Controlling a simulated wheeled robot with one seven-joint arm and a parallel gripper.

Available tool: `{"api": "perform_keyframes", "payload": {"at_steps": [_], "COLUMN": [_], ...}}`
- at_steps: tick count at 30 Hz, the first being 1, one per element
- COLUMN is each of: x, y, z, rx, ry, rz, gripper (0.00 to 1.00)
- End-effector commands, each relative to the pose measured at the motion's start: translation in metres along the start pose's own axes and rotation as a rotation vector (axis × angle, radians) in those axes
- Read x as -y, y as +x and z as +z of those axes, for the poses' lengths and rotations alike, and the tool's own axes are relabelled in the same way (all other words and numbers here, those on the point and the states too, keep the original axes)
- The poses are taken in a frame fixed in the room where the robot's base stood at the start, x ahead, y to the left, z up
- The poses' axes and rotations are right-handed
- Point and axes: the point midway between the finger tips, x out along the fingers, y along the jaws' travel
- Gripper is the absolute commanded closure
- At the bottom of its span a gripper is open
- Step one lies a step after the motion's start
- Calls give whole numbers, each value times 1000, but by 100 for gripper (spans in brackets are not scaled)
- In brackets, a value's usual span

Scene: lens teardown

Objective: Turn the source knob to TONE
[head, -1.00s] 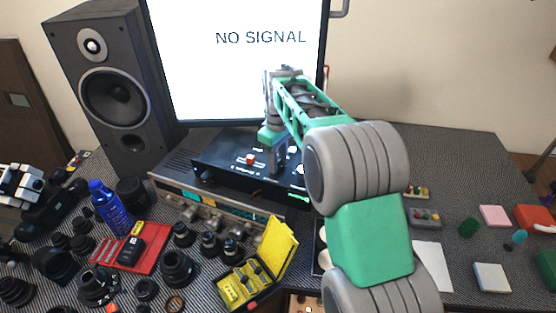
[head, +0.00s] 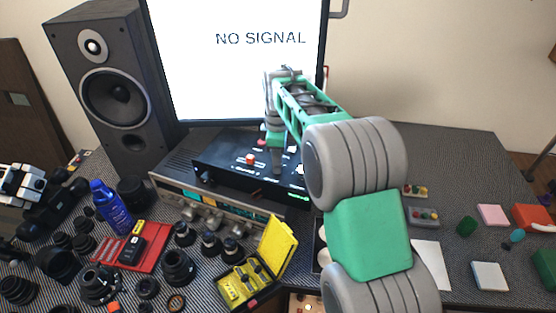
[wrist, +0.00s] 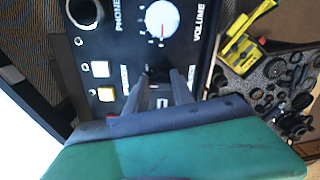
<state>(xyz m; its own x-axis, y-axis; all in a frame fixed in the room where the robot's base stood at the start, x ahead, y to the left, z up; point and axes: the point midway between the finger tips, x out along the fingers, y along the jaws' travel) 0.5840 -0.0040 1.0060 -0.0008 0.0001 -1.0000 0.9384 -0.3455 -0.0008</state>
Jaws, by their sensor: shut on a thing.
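The black desktop unit (head: 218,168) sits on a silver receiver below the monitor, its control panel facing up. My gripper (head: 276,168) reaches down onto this panel from above. In the wrist view my gripper (wrist: 160,82) has its two fingers on either side of a small dark knob (wrist: 159,74), shut on it. The knob is mostly hidden between the fingers, and its pointer and position labels cannot be read. A white knob with a red mark (wrist: 162,20), by the word VOLUME, sits beyond the fingertips.
Two pale square buttons (wrist: 100,69) and a large round dark socket or knob (wrist: 84,11) lie left of the fingers. The monitor (head: 235,75) stands close behind my gripper. A yellow case (head: 250,275) and several lens parts lie in front.

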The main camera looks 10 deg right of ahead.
Motion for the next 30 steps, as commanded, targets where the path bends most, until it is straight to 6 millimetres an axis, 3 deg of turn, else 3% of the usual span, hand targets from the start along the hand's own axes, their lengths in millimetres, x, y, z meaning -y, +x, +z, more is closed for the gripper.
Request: {"api": "perform_keyframes", "payload": {"at_steps": [11,12,18,26,30], "x": [-1,-1,0,0,-1], "y": [-1,-1,-1,-2,-18], "z": [-1,-1,0,0,0], "rx": [-1,-1,-1,-1,-1], "ry": [-5,-5,-4,-3,-3], "rz": [3,3,2,2,4], "gripper": [100,68,51,51,51]}}
